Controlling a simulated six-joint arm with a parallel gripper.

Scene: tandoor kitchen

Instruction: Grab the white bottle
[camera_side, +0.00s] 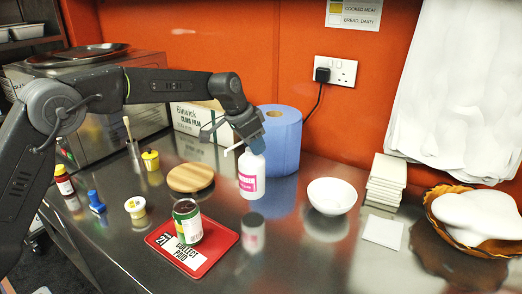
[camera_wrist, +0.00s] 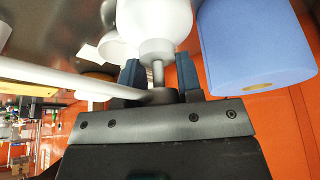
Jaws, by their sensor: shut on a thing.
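The white bottle (camera_side: 252,175) with a pink label stands upright on the steel counter in the side view. My gripper (camera_side: 252,142) is above it, with its fingers around the bottle's top. In the wrist view the bottle's white body (camera_wrist: 155,22) narrows to a neck and a thin stem. The blue fingers of my gripper (camera_wrist: 160,78) are on both sides of this top, shut on it. A long white spout runs out to the left from the pump head. The fingers' exact contact with the pump head is partly hidden.
A blue paper roll (camera_side: 283,140) stands close behind the bottle. A wooden lid (camera_side: 190,177) lies to the left, a white bowl (camera_side: 331,196) to the right. A can (camera_side: 187,221) stands on a red tray (camera_side: 214,262) in front.

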